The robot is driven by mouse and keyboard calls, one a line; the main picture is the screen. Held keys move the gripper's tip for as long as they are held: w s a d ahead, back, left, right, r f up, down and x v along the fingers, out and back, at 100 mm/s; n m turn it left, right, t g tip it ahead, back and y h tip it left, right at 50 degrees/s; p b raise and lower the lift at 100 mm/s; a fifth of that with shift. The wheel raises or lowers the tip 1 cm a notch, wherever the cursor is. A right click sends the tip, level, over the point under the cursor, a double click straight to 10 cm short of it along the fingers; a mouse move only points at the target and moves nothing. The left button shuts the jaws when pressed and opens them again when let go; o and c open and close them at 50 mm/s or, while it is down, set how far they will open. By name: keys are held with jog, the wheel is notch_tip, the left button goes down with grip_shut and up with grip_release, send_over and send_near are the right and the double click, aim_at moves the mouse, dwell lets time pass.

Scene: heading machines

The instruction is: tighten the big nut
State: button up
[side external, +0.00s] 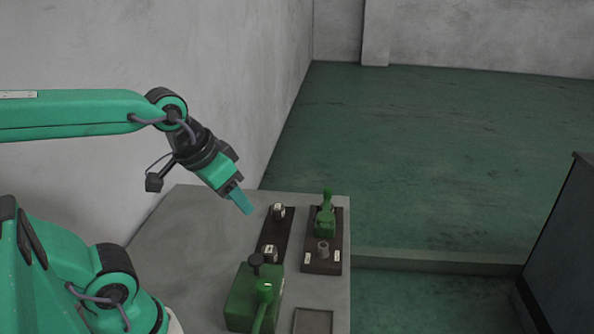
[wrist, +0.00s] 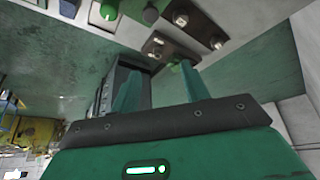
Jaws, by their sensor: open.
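My gripper (side external: 240,201) is open and empty, tilted down above the grey bench (side external: 190,245); its two teal fingers (wrist: 160,80) stand apart in the wrist view. A dark plate (side external: 275,233) holds a far nut (side external: 278,211) and a near nut (side external: 269,253). They show in the wrist view as one nut (wrist: 181,19) and another nut (wrist: 216,43). A second dark plate (side external: 311,268) holds a grey nut-like piece (side external: 323,248) and a green lever clamp (side external: 326,218). I cannot tell which nut is the big one. My gripper touches none of them.
A green box (side external: 240,300) with a black knob (side external: 255,260) and a green lever (side external: 265,292) stands at the bench's front. A shallow dark tray (side external: 313,321) lies to its right. The bench's left part is clear. A dark cabinet (side external: 565,240) stands far right.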

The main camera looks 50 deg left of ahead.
jog(key=w+f+n+g, duration=0.2)
jog(key=w+n, duration=0.2)
jog(key=w, duration=0.6)
jog(key=n+g, duration=0.3)
jog(key=n, duration=0.1)
send_over(323, 245)
notch_tip(323, 245, down, 11)
jog(key=shift+r, duration=0.15)
jog(key=shift+f, duration=3.9)
jog(key=shift+c, duration=0.3)
jog(key=c, duration=0.9)
